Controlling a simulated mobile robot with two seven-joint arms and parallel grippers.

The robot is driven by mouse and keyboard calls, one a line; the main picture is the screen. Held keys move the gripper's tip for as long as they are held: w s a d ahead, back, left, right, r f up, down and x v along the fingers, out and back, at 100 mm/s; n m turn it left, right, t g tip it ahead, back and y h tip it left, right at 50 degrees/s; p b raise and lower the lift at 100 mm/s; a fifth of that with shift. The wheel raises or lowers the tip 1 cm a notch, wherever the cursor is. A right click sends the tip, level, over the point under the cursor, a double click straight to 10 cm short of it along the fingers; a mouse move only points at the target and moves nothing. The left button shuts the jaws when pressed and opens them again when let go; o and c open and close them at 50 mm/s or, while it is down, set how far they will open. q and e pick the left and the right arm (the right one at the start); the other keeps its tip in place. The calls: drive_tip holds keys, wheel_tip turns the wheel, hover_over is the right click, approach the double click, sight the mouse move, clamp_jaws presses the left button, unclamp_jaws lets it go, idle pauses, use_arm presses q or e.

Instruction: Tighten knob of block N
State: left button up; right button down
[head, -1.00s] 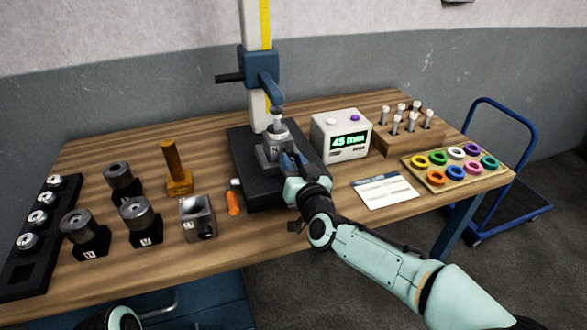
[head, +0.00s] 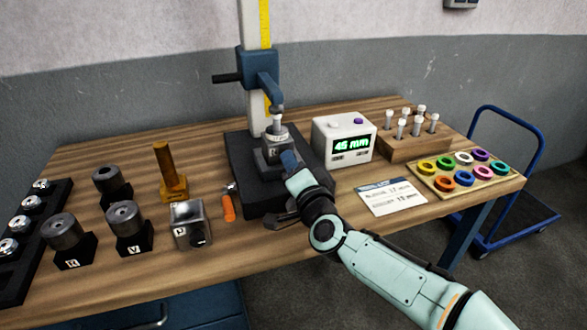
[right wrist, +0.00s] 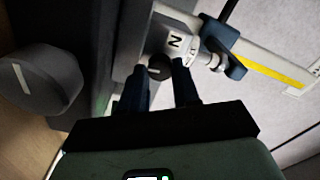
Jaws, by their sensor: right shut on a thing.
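Block N (head: 277,153) is a grey metal block on the black base of the measuring stand, under its probe tip. Its white N label (right wrist: 175,42) shows in the right wrist view. The block's small dark round knob (right wrist: 158,66) sits between the fingertips there. My right gripper (right wrist: 160,76) is shut on this knob, with one dark finger on each side. In the head view my right gripper (head: 287,160) reaches the block's front side and hides the knob. My left gripper is not in view.
The stand's black base (head: 246,168) surrounds the block. A large dark round knob with a pale line (right wrist: 35,82) is close by. An orange-handled tool (head: 228,207), a silver block (head: 190,224) and a brass post (head: 167,172) stand left. The display box (head: 343,138) reads 45 mm.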

drive_tip(key=shift+m, duration=0.4)
drive_tip(key=c, duration=0.8)
unclamp_jaws()
drive_tip(key=b+v, duration=0.1)
drive_tip(key=v, duration=1.2)
drive_tip(key=shift+s, duration=0.15)
